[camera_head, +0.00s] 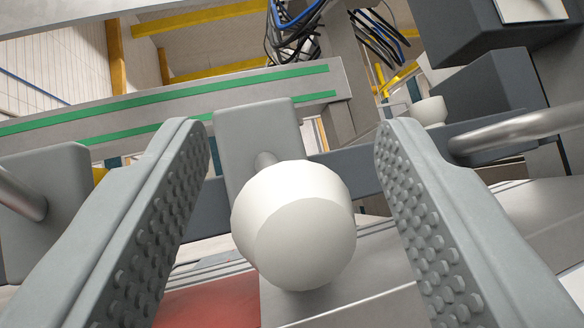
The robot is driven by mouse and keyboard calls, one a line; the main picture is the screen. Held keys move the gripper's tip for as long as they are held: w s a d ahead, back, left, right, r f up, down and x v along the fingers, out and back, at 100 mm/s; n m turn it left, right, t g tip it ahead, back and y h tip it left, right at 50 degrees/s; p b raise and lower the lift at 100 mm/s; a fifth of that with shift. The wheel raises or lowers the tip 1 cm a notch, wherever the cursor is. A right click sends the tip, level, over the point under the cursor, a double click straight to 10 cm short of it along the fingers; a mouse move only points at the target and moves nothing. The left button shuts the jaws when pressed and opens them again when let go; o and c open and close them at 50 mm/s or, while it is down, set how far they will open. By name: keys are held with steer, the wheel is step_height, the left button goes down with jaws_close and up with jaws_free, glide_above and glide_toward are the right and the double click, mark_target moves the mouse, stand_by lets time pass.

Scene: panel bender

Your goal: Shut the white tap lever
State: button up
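The white tap lever shows as a large white rounded knob (295,225) in the middle of the head camera view. A short metal stem joins it to a grey block (255,130) behind it. My gripper (290,140) is open, with one studded finger on each side of the knob. Clear gaps show between the knob and both fingers. The knob hides the lower part of the grey block.
A metal rod (520,128) runs in from the right, and another rod (22,192) with a grey block is at the left. A second, smaller white knob (429,111) sits behind the right finger. Green-striped beam (180,105) and hanging cables (292,35) are farther back.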

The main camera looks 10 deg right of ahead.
steer(key=v, duration=1.7)
steer(key=shift+s, duration=0.2)
steer(key=shift+a, duration=0.1)
steer(key=s+a+r+n+g+y, duration=0.25)
steer(key=s+a+r, duration=0.3)
steer(key=r, duration=0.45)
steer(key=s+a+r+n+g+y, duration=0.1)
steer(key=s+a+r+y, duration=0.2)
steer(key=s+a+r, duration=0.5)
steer(key=s+a+r+n+g+y, duration=0.1)
steer(key=s+a+r+n+g, duration=0.1)
steer(key=s, duration=0.9)
steer(key=s+a+r+n+g+y, duration=0.2)
steer(key=s+a, duration=0.3)
steer(key=s, duration=0.5)
steer(key=shift+s+r, duration=0.4)
steer(key=shift+r, duration=0.05)
